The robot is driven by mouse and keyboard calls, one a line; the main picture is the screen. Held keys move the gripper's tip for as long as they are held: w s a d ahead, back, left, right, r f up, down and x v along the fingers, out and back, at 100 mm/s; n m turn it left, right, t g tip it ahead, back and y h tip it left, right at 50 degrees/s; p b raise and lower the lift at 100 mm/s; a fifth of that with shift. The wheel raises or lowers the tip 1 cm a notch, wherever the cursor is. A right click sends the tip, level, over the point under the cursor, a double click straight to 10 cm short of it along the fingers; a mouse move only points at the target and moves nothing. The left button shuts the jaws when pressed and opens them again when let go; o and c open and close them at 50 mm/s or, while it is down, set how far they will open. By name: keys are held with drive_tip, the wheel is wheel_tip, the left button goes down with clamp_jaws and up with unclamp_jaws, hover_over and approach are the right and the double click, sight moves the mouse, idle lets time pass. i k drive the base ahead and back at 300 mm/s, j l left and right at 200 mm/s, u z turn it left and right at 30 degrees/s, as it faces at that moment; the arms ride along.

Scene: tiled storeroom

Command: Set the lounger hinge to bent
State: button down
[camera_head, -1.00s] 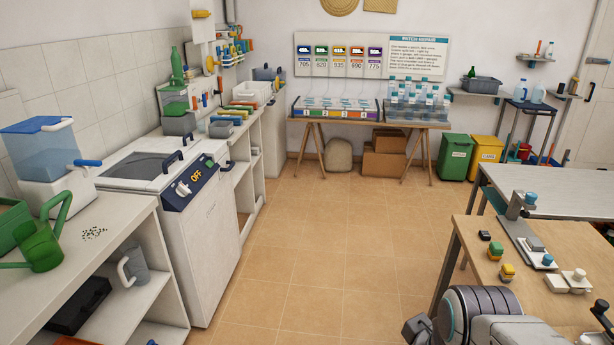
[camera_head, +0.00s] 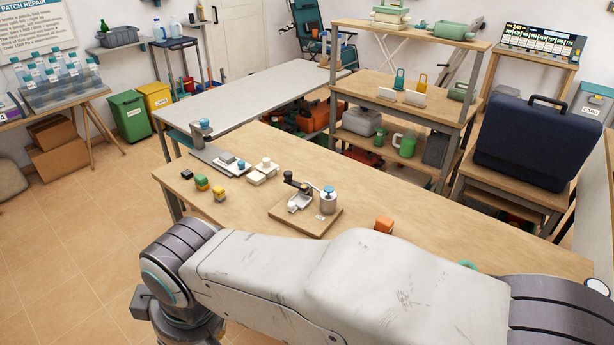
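A teal folding chair with a dark frame (camera_head: 308,20), which looks like the lounger, stands at the back beyond the grey table, cut off by the top edge. Its hinge is too small to make out, so I cannot tell whether it is straight or bent. My arm stretches across the bottom of the view, far from the chair. Its fingers do not show.
A long grey table (camera_head: 265,95) and a wooden workbench (camera_head: 390,215) with small fixtures stand between me and the chair. A stepped wooden shelf (camera_head: 410,55) is at the right, beside a dark blue case (camera_head: 535,145). Tiled floor (camera_head: 70,235) is free at left.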

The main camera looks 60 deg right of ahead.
sight(287, 175)
drive_tip(key=z, duration=1.8)
